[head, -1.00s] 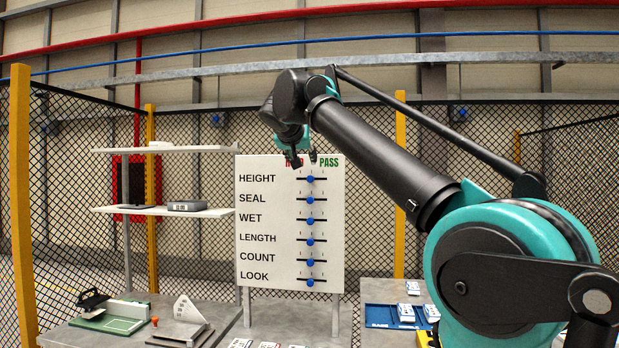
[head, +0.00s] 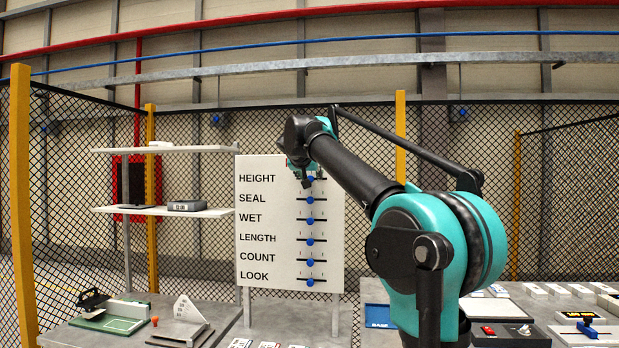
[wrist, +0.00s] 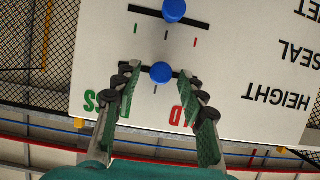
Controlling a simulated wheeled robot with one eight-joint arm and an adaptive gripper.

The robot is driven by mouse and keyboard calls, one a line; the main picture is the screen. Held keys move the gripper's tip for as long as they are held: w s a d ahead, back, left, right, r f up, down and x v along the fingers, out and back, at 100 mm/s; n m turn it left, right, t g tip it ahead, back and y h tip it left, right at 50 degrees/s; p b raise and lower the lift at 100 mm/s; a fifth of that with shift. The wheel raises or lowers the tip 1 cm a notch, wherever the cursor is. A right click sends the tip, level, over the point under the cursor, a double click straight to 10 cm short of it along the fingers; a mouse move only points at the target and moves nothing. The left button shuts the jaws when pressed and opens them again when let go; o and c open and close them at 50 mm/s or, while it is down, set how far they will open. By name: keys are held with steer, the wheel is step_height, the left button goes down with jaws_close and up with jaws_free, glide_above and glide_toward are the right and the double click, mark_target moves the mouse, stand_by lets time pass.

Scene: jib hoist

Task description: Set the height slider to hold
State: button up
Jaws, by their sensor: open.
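The height slider's blue knob (wrist: 160,72) is on the top row of the white board (head: 255,225), which stands upright. The knob appears near the middle of its track, level with the middle mark. In the wrist view, which is upside down, my gripper (wrist: 157,78) is open with one finger on either side of the knob, and I see no clear contact. My fingers partly cover the red HOLD heading (wrist: 184,114) and the green PASS heading (wrist: 98,101). In the head view my gripper (head: 308,182) overlaps the height row and hides part of it.
The seal knob (wrist: 173,10) is close by on the row below. More blue knobs, such as the wet knob (head: 310,220), continue down the board. Shelves (head: 170,211) stand to the left. Tables with a green board (head: 110,321) and small items are below.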

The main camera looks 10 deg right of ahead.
jaws_close()
stand_by(0.4)
steer(key=shift+w+a, duration=0.2)
steer(key=shift+a, duration=0.5)
steer(key=shift+w+a, duration=0.25)
steer(key=shift+a, duration=0.4)
steer(key=shift+w+a, duration=0.2)
steer(key=shift+a, duration=0.5)
jaws_free()
steer(key=shift+a, duration=0.1)
